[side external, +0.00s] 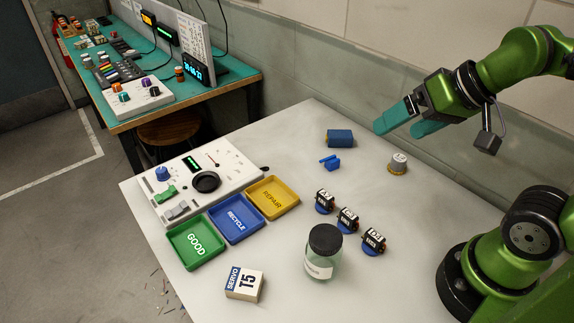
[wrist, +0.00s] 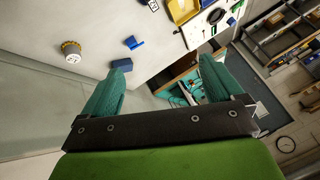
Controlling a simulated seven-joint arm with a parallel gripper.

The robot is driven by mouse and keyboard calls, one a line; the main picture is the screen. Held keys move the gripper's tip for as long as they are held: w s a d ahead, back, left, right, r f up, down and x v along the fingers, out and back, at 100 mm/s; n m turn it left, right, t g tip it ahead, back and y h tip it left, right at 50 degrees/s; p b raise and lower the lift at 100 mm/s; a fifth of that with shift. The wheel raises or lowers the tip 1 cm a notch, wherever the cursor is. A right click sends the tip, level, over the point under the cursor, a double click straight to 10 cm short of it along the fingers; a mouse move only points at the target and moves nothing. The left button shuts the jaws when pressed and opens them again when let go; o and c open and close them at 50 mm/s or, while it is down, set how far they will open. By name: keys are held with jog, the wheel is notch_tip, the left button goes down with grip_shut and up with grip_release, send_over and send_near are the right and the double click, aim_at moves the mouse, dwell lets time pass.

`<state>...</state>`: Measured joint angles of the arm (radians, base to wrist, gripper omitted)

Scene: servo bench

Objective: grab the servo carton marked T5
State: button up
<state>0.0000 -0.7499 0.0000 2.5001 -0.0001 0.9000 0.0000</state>
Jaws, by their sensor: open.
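The servo carton marked T5 (side external: 244,284) is a small white and blue box. It lies near the front edge of the white table in the side external view, below the green tray. I cannot make it out in the wrist view. My gripper (side external: 394,124) has teal fingers and is held above the back right of the table, far from the carton. The gripper also shows in the wrist view (wrist: 159,82), with its two fingers wide apart and nothing between them.
A glass jar (side external: 319,257) with a black lid stands right of the carton. Green (side external: 188,251), blue (side external: 245,228) and yellow (side external: 281,205) trays lie behind it.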

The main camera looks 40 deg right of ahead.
jog(key=m+g+h, duration=0.2)
jog(key=m+g, duration=0.4)
jog(key=g, duration=0.1)
send_over(244, 278)
notch_tip(244, 278, down, 7)
jog(key=f, duration=1)
jog(key=shift+s+d+f, duration=0.3)
jog(key=shift+d, duration=0.05)
jog(key=f, duration=0.5)
jog(key=shift+w+a+f, duration=0.25)
jog(key=shift+a+f, duration=0.05)
